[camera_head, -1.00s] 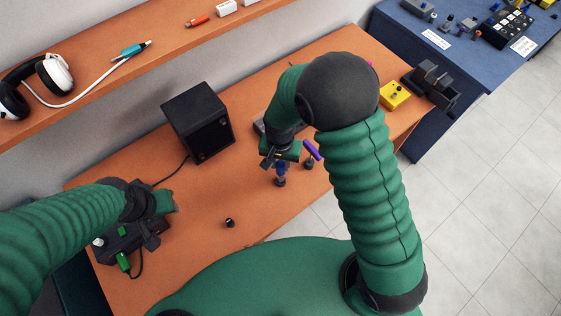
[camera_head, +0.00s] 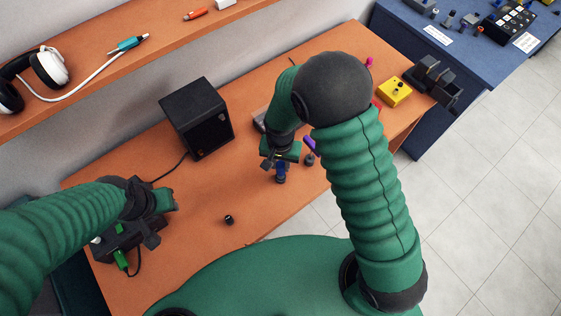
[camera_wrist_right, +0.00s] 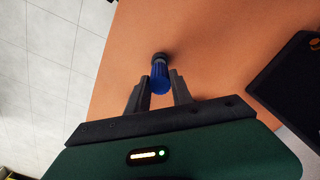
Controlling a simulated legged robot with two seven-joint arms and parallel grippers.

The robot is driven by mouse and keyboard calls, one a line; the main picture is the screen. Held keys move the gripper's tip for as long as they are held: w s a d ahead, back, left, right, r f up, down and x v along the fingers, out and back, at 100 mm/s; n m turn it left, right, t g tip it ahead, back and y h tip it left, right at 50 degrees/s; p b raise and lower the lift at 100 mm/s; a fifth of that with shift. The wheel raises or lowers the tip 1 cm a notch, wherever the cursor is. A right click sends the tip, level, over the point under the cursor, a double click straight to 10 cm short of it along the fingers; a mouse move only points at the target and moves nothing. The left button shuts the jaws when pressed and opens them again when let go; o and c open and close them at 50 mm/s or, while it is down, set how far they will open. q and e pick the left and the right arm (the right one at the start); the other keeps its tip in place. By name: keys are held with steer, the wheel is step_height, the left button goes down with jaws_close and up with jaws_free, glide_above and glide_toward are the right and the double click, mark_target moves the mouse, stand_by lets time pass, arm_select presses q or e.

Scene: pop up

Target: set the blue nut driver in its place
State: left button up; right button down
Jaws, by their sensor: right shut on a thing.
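The blue nut driver (camera_head: 280,169) stands roughly upright over the orange table's front part. In the right wrist view its blue handle (camera_wrist_right: 160,78) sits between my fingers, with a dark round piece (camera_wrist_right: 160,56) at its far end. My right gripper (camera_head: 280,161) is shut on the nut driver; it also shows in the right wrist view (camera_wrist_right: 160,88). I cannot tell whether the dark piece touches the table. My left gripper (camera_head: 160,222) is beside a black box with green parts (camera_head: 122,240) at the table's left; its fingertips are not clear.
A purple-handled tool (camera_head: 309,146) stands just right of my right gripper. A small black cap (camera_head: 229,219) lies on the table (camera_head: 205,190). A black speaker (camera_head: 198,118) stands behind. A yellow box (camera_head: 394,92) is at the far right. The table's middle front is mostly clear.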

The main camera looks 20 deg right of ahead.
steer(key=c, duration=1.1)
jaws_free()
steer(key=shift+o, duration=0.2)
step_height(320, 180, up, 17)
steer(key=shift+s+a+f+p, duration=0.15)
steer(key=shift+p, duration=0.15)
